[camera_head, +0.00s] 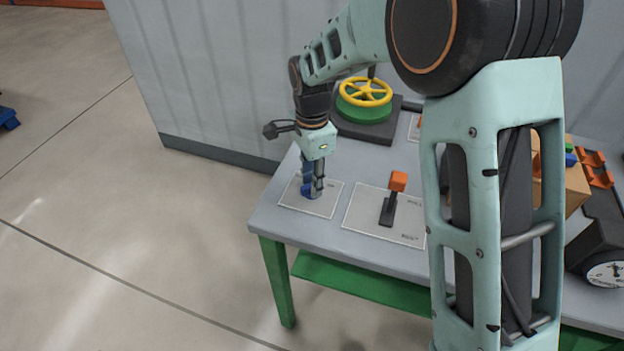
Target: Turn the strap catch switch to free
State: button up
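A small blue knob (307,190) stands on a pale plate (325,207) at the left end of the grey table. It looks like the strap catch switch, but no label on that plate can be read. My gripper (313,190) points down at the blue knob, with its fingers at or around it. The fingers overlap the knob in this view, so I cannot tell whether they touch or grip it. The knob's turn position is mostly hidden by the fingers.
Right of the knob, a lever with an orange top (398,181) stands on a second plate (365,212). Behind is a yellow handwheel (366,91) on a green base. A cardboard box (577,190) and a dial gauge (606,274) are at the right. My arm hides the table's middle.

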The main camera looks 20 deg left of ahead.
grip_shut()
jog(key=shift+n, duration=0.4)
jog(key=n, duration=0.3)
jog(key=shift+n, duration=0.3)
jog(key=n, duration=0.3)
jog(key=shift+n, duration=0.4)
jog(key=n, duration=0.5)
jog(key=shift+r, duration=0.1)
jog(key=shift+n+p, duration=0.5)
jog(key=shift+n, duration=1.9)
